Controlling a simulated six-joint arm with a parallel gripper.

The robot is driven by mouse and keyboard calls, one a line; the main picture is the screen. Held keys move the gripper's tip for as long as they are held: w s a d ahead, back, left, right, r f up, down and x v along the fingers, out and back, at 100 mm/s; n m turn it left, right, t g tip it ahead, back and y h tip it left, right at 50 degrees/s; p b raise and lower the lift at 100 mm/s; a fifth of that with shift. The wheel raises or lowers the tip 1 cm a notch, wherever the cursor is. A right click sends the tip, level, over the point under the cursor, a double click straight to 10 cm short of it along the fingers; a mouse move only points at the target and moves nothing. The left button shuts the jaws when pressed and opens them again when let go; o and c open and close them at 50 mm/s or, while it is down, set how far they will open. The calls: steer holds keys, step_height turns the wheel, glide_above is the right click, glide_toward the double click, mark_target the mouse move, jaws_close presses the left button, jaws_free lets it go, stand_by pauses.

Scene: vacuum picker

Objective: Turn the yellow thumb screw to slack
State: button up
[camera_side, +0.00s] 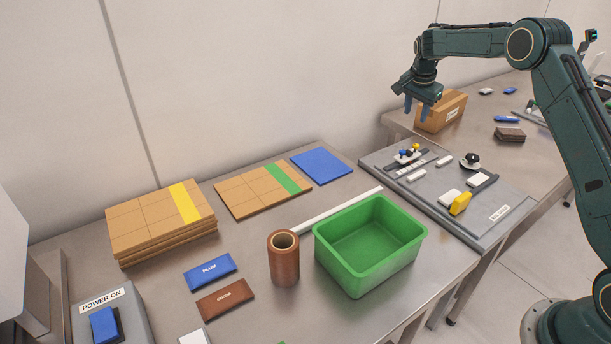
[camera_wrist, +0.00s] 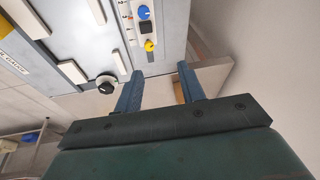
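A small yellow knob (camera_side: 416,147), which looks like the thumb screw, sits at the far end of the grey panel (camera_side: 384,158) in the side view. It also shows in the wrist view (camera_wrist: 150,45), beside a blue knob (camera_wrist: 144,12) on a white strip with marks. I cannot read its setting. My gripper (camera_side: 416,110) is above and behind the far end of the panel, apart from the knob. In the wrist view my gripper (camera_wrist: 161,72) has its two blue fingers spread with nothing between them.
A black round knob (camera_side: 471,158) and a larger yellow piece (camera_side: 461,203) stand on the panel. A cardboard box (camera_side: 441,112) stands close behind my gripper. A green bin (camera_side: 369,269) and a brown tube (camera_side: 283,265) stand on the nearer table. The air above the panel is clear.

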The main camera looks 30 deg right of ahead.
mark_target(416, 144)
steer(key=shift+s+a+r+n+g+h, duration=0.4)
steer(key=shift+s+a+r+n+h, duration=0.3)
steer(key=shift+s+a+r+n, duration=0.3)
steer(key=shift+w, duration=0.1)
steer(key=x, duration=1.3)
steer(key=shift+w+f, duration=0.1)
steer(key=shift+f, duration=0.3)
jaws_close()
